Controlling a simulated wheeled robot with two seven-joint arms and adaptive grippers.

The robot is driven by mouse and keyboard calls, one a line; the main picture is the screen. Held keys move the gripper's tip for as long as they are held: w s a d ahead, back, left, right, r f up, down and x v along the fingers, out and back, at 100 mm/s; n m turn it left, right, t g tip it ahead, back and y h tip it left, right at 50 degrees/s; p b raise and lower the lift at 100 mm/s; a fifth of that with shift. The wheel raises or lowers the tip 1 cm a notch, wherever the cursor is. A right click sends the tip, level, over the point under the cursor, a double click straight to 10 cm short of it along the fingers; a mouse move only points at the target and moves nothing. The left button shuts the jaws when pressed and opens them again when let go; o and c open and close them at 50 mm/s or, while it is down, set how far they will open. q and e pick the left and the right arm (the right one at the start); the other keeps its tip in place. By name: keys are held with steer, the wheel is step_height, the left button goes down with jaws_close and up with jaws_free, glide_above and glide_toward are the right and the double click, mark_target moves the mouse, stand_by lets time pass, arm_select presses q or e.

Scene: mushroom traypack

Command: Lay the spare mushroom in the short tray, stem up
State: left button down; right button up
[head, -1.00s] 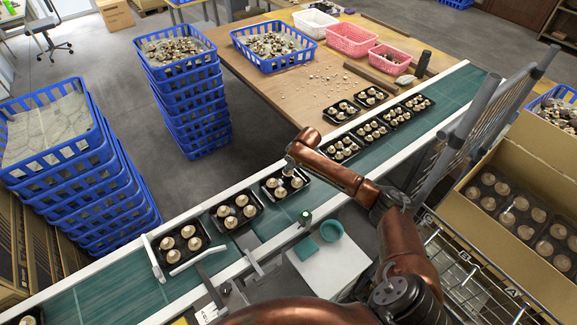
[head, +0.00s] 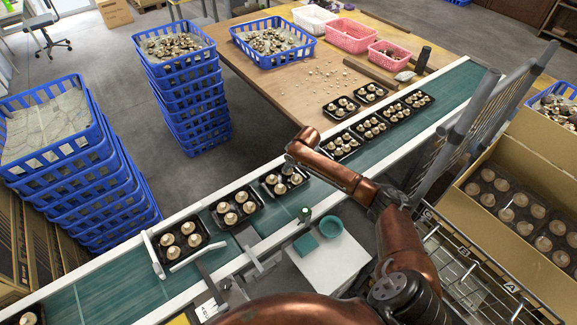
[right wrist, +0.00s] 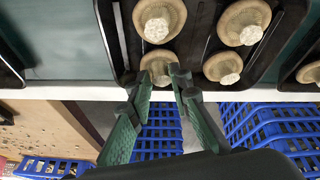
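My right gripper (head: 289,162) is low over the black tray (head: 268,193), the rightmost of the near group on the belt. In the right wrist view, its green fingers (right wrist: 160,80) close in on both sides of a pale brown mushroom (right wrist: 157,63). This mushroom is stem up in a corner of the tray, at about the level of its neighbours. The fingers hide its sides, so whether it rests on the tray floor is unclear. The tray's other mushrooms (right wrist: 222,68) also lie stem up. My left gripper is out of view.
Two filled trays, one nearer (head: 257,204) and one by the white guide (head: 159,268), sit left on the green belt (head: 120,286). More filled trays (head: 371,127) are farther up and beside it. Blue crate stacks (head: 185,95) stand behind. A cardboard box (head: 540,165) is right.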

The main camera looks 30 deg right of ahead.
steer(key=o, duration=0.4)
steer(key=shift+c, duration=0.2)
step_height(320, 180, up, 10)
stand_by(0.4)
